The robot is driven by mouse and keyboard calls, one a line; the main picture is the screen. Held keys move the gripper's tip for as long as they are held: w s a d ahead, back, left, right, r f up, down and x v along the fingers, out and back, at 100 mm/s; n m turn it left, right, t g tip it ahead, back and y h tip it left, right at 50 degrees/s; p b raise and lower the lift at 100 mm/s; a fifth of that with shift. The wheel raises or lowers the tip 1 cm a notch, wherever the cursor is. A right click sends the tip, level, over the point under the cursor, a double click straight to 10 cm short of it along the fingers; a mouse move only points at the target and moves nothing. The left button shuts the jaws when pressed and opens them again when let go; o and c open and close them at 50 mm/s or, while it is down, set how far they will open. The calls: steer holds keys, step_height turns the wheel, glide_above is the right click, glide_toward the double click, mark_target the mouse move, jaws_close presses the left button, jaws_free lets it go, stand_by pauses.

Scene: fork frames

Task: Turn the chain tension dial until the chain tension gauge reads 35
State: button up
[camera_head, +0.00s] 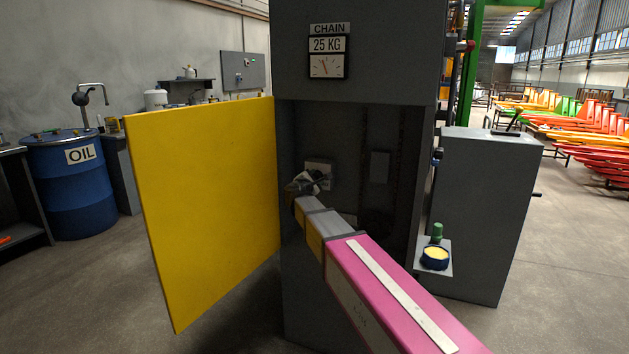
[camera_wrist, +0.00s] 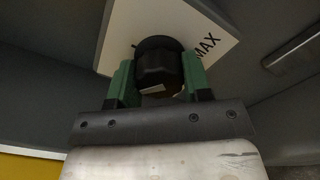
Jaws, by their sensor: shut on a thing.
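The chain tension gauge (camera_head: 327,65) is at the top of the grey cabinet, under a CHAIN label. Its display (camera_head: 327,45) reads 25 KG, and a needle shows on the face below. The black chain tension dial (camera_wrist: 158,65) sits on a white plate (camera_wrist: 118,28) marked MAX in the wrist view. My gripper (camera_wrist: 158,80) has its green fingers on either side of the dial and is shut on it. In the head view my gripper (camera_head: 308,182) reaches into the open cabinet and hides most of the dial.
A yellow door (camera_head: 205,205) stands open left of the recess. A small shelf (camera_head: 447,262) with a green-topped bottle and a round tin sits at the right of the cabinet. A grey box (camera_head: 490,210) stands further right. A blue oil drum (camera_head: 75,195) is far left.

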steer(key=m, duration=0.4)
steer(key=shift+m, duration=2.2)
steer(key=o, duration=0.9)
steer(key=v, duration=1)
steer(key=shift+s+a, duration=0.15)
steer(key=shift+s, duration=0.25)
